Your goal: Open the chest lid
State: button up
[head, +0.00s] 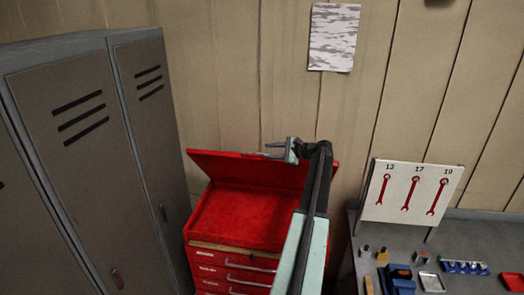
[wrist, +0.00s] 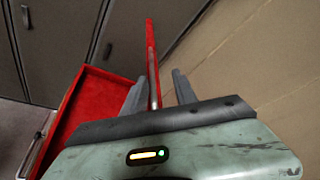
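The red chest (head: 205,258) stands between the lockers and the bench, with drawers in its front. Its lid (head: 228,168) is raised and leans up at the back, so the red inside of the top shows. My gripper (head: 274,150) is at the lid's upper edge, right of its middle. In the wrist view the lid (wrist: 151,50) is seen edge-on as a thin red strip between the two fingers of my gripper (wrist: 160,88). The fingers are apart, with a gap between the lid and the right finger. The left finger is close to the lid; contact cannot be told.
Grey lockers (head: 90,120) stand close on the left. A wooden panel wall (head: 230,60) is behind the chest. On the right, a grey bench (head: 480,235) holds a wrench board (head: 410,185), a blue socket rack (head: 464,267) and small parts.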

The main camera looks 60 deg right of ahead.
jog(key=shift+v, duration=1.1)
